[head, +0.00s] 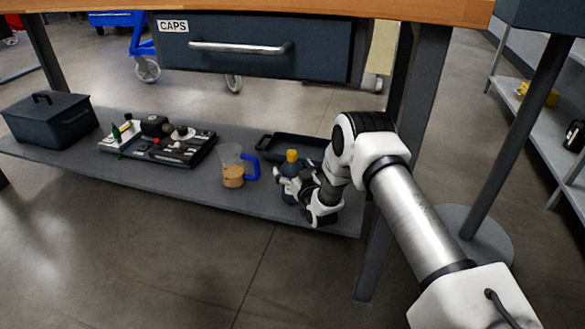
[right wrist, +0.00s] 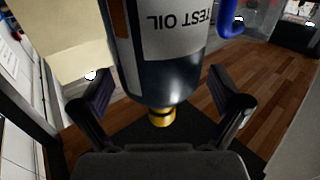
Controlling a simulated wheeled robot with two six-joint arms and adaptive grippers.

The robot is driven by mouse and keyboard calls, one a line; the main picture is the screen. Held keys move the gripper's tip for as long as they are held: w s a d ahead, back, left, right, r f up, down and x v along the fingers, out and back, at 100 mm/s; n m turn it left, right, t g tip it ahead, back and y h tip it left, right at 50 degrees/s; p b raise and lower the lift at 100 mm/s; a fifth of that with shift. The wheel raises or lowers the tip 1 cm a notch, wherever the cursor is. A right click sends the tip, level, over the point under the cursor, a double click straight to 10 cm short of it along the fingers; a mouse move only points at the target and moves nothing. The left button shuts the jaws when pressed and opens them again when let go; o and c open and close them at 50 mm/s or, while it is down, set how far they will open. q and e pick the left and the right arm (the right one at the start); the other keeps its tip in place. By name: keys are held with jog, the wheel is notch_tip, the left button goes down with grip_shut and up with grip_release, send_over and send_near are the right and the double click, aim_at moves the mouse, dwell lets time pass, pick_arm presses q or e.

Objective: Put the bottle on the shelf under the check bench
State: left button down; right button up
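The bottle (head: 292,172) is dark blue with a yellow cap and stands upright over the right part of the grey shelf (head: 230,196) under the bench. In the right wrist view the bottle (right wrist: 165,75) appears upside down, with a white TEST OIL label. My right gripper (head: 303,194) reaches in low at the bottle. My left gripper is not in view.
A jug with a blue handle (head: 232,172) stands just left of the bottle. A dark tray (head: 268,148) lies behind it. A tray of parts (head: 180,158) and a dark box (head: 50,122) are further left. The CAPS drawer (head: 255,62) and bench leg (head: 378,245) are close by.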

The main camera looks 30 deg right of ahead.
aim_at(295, 171)
dwell(0.3)
jog(key=shift+s+a+r+p, duration=0.1)
jog(key=shift+s+r+p, duration=0.05)
jog(key=shift+s+p, duration=0.3)
jog(key=shift+p+v, duration=0.9)
jog(key=shift+v, duration=0.35)
jog(key=shift+p+v, duration=1)
jog(key=shift+v, duration=0.75)
